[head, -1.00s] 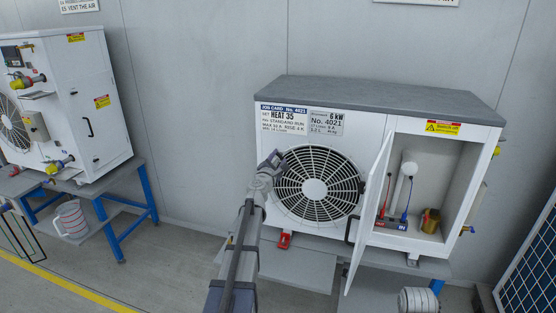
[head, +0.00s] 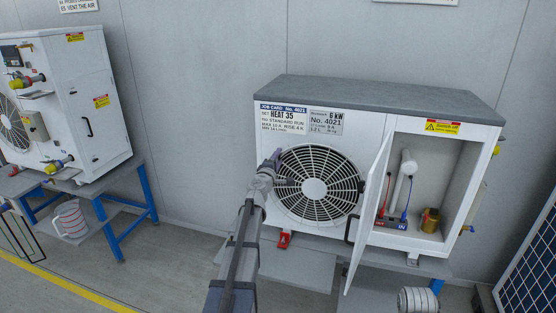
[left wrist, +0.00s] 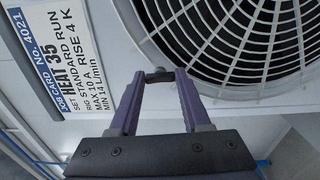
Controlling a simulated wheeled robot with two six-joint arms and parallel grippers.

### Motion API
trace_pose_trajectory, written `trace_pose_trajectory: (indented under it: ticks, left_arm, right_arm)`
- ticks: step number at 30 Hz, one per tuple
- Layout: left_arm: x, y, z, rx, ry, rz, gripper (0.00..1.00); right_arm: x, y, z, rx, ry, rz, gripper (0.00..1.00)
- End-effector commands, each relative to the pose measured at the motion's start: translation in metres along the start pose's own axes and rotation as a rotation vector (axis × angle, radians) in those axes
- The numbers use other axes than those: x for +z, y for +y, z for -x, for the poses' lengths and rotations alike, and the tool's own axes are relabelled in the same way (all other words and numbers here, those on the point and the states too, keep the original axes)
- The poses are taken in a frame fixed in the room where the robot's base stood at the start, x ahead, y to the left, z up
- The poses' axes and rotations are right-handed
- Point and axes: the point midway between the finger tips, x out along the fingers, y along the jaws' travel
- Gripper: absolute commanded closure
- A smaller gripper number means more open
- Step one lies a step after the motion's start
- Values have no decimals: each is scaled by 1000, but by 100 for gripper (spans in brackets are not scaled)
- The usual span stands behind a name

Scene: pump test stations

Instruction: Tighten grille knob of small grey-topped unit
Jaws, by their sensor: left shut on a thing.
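The small grey-topped unit (head: 400,98) stands on a bench, its job card 4021 (head: 281,118) at top left of the front. My left gripper (head: 277,162) is at the grille's upper left rim. In the left wrist view its purple fingers (left wrist: 160,78) are shut on a small dark grille knob (left wrist: 159,73) at the grille's edge. The knob is largely hidden by the fingers. My right gripper is not in view.
The white door (head: 368,210) stands open towards me, right of the grille. The open bay holds a brass-coloured part (head: 430,220) and red and blue fittings. A red clamp (head: 284,240) sits under the unit. Another white unit (head: 75,110) stands on a blue-legged bench at left.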

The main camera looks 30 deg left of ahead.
Motion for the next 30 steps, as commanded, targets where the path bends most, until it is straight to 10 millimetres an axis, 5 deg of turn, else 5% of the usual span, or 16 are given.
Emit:
trace_pose_trajectory:
  ticks: [18, 19, 26, 30]
  left_arm:
    - [1, 0, 1, 0, -1, -35, 100]
    - [1, 0, 1, 0, -1, -35, 49]
    - [0, 0, 0, 0, -1, -34, 23]
    - [0, 0, 0, 0, 0, -34, 22]
  right_arm:
    - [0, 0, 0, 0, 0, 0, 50]
    - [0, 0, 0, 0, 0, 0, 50]
    - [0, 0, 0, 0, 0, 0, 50]
    - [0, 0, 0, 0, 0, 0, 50]
